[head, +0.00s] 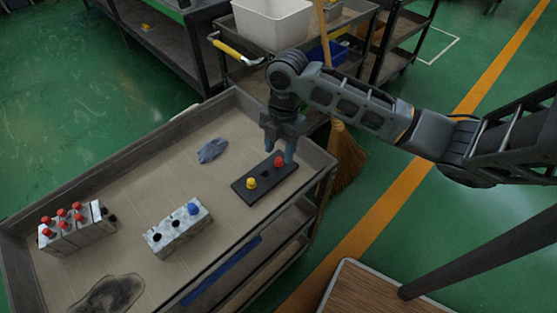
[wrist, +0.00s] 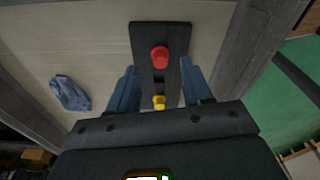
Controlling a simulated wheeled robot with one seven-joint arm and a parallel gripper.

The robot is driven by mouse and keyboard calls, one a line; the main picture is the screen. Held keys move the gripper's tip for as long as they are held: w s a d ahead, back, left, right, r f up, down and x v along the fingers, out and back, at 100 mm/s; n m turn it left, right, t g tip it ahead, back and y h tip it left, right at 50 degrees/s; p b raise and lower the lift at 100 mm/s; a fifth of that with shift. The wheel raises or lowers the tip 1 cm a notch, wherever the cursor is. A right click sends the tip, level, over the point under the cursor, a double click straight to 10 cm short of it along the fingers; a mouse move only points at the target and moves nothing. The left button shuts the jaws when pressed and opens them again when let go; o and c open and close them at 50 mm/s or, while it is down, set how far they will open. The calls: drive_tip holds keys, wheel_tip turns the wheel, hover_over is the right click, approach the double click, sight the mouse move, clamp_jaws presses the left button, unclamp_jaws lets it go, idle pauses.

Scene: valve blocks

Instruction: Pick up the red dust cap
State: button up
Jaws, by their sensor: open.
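The red dust cap (head: 279,161) stands on a black strip holder (head: 283,186), at its far right end. In the wrist view the red cap (wrist: 160,57) shows near the fingertip ends, roughly centred between the fingers. My gripper (head: 279,153) is open and empty, with its fingers down over the holder close to the red cap. In the wrist view the gripper (wrist: 159,66) has one finger on each side of the holder. I cannot tell whether a finger touches it. A yellow cap (head: 251,183) stands at the holder's other end, with a dark empty hole between the caps.
A grey valve block (head: 176,231) with a blue cap (head: 193,208) and open holes stands left of the holder. Blocks with several red caps (head: 62,214) are farther left. A blue rag (head: 213,150) lies behind. The cart's raised rim (head: 318,150) is close on the right.

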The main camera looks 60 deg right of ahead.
sight(279, 163)
drive_tip(key=shift+a+f, duration=0.2)
drive_tip(key=shift+f, duration=1.15)
drive_tip(key=shift+c, duration=0.3)
clamp_jaws()
